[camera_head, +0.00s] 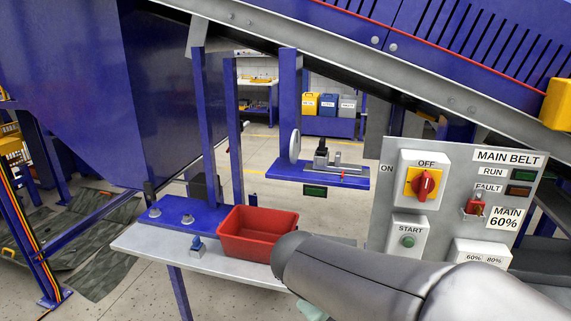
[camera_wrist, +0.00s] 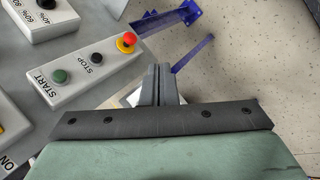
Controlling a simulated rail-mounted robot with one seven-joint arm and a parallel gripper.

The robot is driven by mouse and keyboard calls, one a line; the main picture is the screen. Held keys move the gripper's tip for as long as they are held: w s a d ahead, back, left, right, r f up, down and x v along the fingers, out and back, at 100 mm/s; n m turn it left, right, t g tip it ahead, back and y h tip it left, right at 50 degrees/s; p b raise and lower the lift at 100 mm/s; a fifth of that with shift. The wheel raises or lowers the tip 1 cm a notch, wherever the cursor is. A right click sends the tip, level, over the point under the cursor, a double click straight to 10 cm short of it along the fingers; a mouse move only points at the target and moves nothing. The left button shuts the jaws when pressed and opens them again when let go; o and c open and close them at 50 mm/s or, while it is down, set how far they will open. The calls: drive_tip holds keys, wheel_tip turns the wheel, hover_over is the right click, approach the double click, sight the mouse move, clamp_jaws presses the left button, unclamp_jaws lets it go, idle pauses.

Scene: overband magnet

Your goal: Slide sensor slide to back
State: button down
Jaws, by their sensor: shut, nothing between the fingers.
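The sensor slide (camera_head: 321,154) is a small dark block on a grey rail (camera_head: 345,169). The block sits toward the left part of the rail, close to a pale disc (camera_head: 295,146). In the wrist view my gripper (camera_wrist: 158,80) is shut with its fingers together and nothing between them. It is apart from the slide, which does not show in the wrist view. In the head view my arm covers the lower right and hides the fingers.
A grey control panel (camera_head: 380,215) with a red rotary switch (camera_head: 425,184) stands right of the shelf. A red bin (camera_head: 258,232) sits on a grey bench (camera_head: 150,243). The wrist view shows a START/STOP box (camera_wrist: 90,68) beside the fingers.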

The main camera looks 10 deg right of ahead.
drive_tip(key=w+a+r+n+t+h+b, duration=0.1)
drive_tip(key=w+a+r+n+t+h, duration=0.2)
drive_tip(key=w+r, duration=0.55)
drive_tip(key=n+t+h, duration=0.2)
drive_tip(key=n+t, duration=0.1)
drive_tip(key=t, duration=0.6)
approach(317, 160)
drive_tip(key=w+a, duration=0.2)
drive_tip(key=a, duration=0.1)
drive_tip(key=x, duration=0.3)
drive_tip(key=p+x, duration=0.1)
drive_tip(key=x, duration=0.5)
drive_tip(key=shift+s+d+p, duration=0.2)
drive_tip(key=shift+d+p, duration=0.15)
drive_tip(key=d+b, duration=0.1)
drive_tip(key=b, duration=0.1)
drive_tip(key=shift+s+d+f+b, duration=0.25)
drive_tip(key=shift+s+d+b, duration=0.15)
drive_tip(key=shift+s+d+r+b, duration=0.1)
drive_tip(key=shift+s+d+b, duration=0.1)
drive_tip(key=shift+d+b, duration=0.15)
drive_tip(key=shift+r+g, duration=0.2)
drive_tip(key=shift+g, duration=0.1)
